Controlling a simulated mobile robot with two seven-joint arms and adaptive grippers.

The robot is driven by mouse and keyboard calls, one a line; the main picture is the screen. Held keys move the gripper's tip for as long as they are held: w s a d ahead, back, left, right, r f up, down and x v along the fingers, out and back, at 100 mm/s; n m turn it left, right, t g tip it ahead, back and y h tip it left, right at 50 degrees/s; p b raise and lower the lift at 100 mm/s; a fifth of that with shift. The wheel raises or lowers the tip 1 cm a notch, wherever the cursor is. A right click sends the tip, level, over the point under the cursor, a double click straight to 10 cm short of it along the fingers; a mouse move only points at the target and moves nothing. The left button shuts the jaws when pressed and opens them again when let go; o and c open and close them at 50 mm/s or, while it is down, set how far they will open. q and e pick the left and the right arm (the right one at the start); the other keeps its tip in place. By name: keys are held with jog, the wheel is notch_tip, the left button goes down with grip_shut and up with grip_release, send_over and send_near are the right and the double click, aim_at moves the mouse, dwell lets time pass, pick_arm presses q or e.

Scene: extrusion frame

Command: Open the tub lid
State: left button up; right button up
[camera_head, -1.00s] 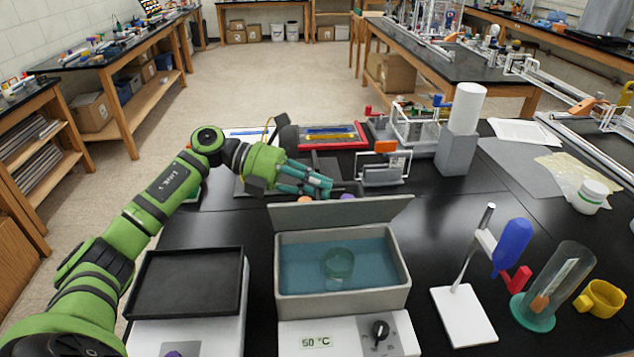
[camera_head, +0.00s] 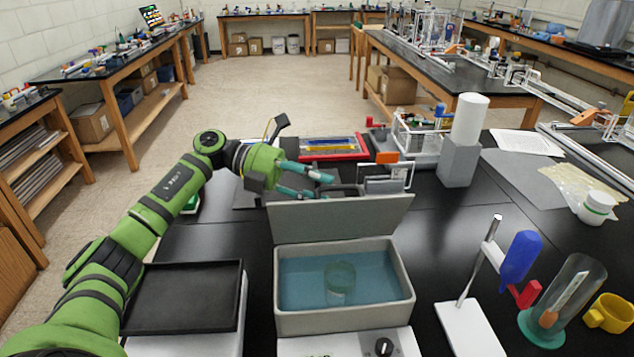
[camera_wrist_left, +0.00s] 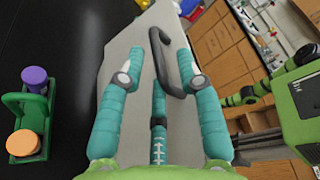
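The tub (camera_head: 344,318) is a grey rectangular bath holding blue water and a round glass vessel (camera_head: 340,278). Its grey lid (camera_head: 338,219) stands raised along the tub's back edge, leaving the top uncovered. My left gripper (camera_head: 314,185) is behind the lid, near its upper edge, with its teal fingers spread. In the left wrist view the lid (camera_wrist_left: 135,50) fills the middle. Its dark bent handle (camera_wrist_left: 160,60) lies between the open fingers of my left gripper (camera_wrist_left: 159,78), not clamped. Whether a finger touches the handle is unclear. My right gripper is out of view.
A black-topped device (camera_head: 185,297) stands left of the tub. A stand with a blue part (camera_head: 520,256), a glass cylinder (camera_head: 567,290) and a yellow cup (camera_head: 610,313) stand right. A rack with an orange part (camera_head: 386,158) is behind the lid. Bench between lid and stand is clear.

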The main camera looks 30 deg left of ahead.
pick_arm(q)
jog(key=v, duration=1.2)
jog(key=shift+r, duration=0.1)
jog(key=shift+r, duration=0.1)
